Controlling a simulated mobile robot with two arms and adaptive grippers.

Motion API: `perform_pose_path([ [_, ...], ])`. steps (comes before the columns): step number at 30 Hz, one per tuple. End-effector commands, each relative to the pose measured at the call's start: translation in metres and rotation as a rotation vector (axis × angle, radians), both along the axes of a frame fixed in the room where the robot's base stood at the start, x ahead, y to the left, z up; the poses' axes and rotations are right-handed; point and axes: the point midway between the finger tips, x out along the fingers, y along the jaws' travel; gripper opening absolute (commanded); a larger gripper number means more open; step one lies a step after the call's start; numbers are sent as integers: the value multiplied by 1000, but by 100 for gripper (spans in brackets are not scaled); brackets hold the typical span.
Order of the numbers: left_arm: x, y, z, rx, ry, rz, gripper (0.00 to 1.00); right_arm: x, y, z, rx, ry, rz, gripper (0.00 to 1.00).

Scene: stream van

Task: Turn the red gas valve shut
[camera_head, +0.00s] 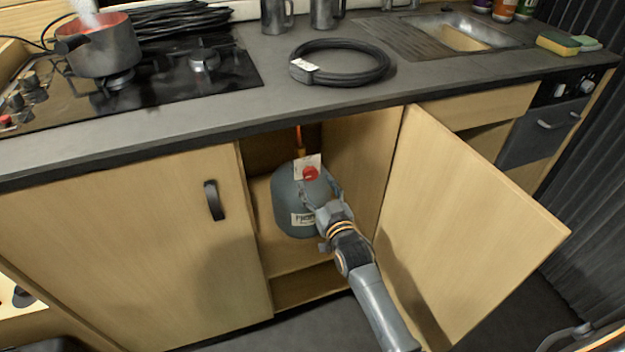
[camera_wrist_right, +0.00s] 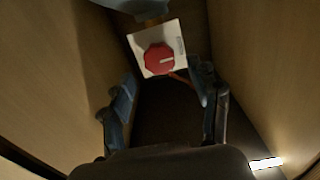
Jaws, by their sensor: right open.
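The red gas valve (camera_head: 311,173) is a small red knob at the top of a grey-blue gas cylinder (camera_head: 286,205) inside the open cabinet. In the right wrist view the valve (camera_wrist_right: 158,59) is an octagonal red knob with a pale mark, in front of a white tag (camera_wrist_right: 176,36). My right gripper (camera_head: 320,192) reaches into the cabinet in front of the cylinder, just below the valve. In the wrist view its open fingers (camera_wrist_right: 165,90) are spread to either side, with the valve ahead, apart from them. My left gripper is not in view.
The open cabinet door (camera_head: 470,220) stands right of my right arm, and a closed door (camera_head: 130,250) is at left.

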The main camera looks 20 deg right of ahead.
Motion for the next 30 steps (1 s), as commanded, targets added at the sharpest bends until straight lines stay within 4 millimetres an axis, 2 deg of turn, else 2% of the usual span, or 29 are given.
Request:
perform_pose_path([
  [3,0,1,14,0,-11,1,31,21,1,-1,0,-1,0,61],
  [7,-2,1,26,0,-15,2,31,34,1,-1,0,0,0,61],
  [19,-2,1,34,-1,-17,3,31,41,1,0,0,1,0,61],
  [20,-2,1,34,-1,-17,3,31,41,1,0,0,1,0,57],
  [27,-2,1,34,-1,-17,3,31,40,1,0,0,1,0,8],
  [30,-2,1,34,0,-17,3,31,40,1,0,1,1,0,7],
])
